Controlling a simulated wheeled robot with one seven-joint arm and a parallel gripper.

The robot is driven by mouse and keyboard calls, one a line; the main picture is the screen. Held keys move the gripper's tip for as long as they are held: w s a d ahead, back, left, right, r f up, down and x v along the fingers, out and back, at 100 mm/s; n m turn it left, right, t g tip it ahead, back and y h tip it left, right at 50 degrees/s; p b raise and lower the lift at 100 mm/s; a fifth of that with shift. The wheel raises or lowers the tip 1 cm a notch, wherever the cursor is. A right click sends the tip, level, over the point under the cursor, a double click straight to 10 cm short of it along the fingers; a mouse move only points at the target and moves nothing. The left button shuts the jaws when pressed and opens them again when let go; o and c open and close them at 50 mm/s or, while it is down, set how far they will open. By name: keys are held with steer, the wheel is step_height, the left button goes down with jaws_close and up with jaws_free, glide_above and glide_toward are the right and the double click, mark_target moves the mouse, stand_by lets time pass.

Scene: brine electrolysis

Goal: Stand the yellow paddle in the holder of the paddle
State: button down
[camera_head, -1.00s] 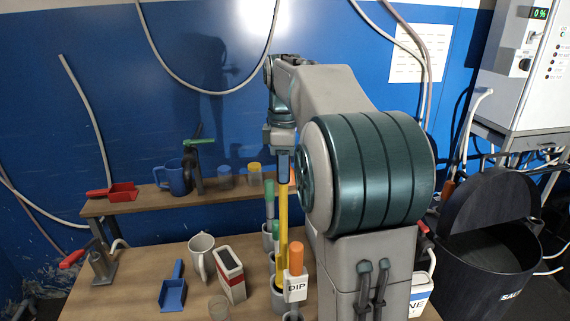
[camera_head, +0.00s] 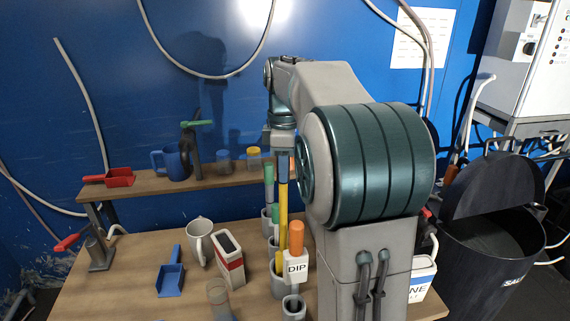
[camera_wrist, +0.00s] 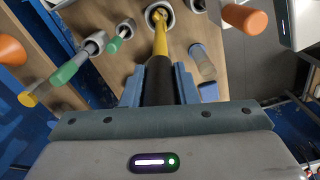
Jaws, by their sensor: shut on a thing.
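The yellow paddle (camera_head: 283,215) hangs upright from my gripper (camera_head: 283,168) in the head view. In the wrist view my gripper (camera_wrist: 158,82) is shut on its black handle (camera_wrist: 158,75), one blue finger on each side. The yellow shaft (camera_wrist: 160,40) runs away from the fingers to a grey round holder (camera_wrist: 153,8). The paddle's lower end shows at the holder's mouth there, but how deep it sits I cannot tell.
Green-handled tools (camera_head: 269,185) stand in neighbouring grey cups. A red-and-white box (camera_head: 230,260), a white mug (camera_head: 199,240) and a blue scoop (camera_head: 170,278) are to the left.

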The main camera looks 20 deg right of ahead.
steer(key=shift+f+b, duration=0.9)
steer(key=shift+f, duration=0.7)
steer(key=c, duration=1.1)
jaws_free()
steer(key=shift+o, duration=0.2)
step_height(320, 180, up, 14)
steer(key=shift+f+p, duration=0.1)
steer(key=shift+p, duration=0.25)
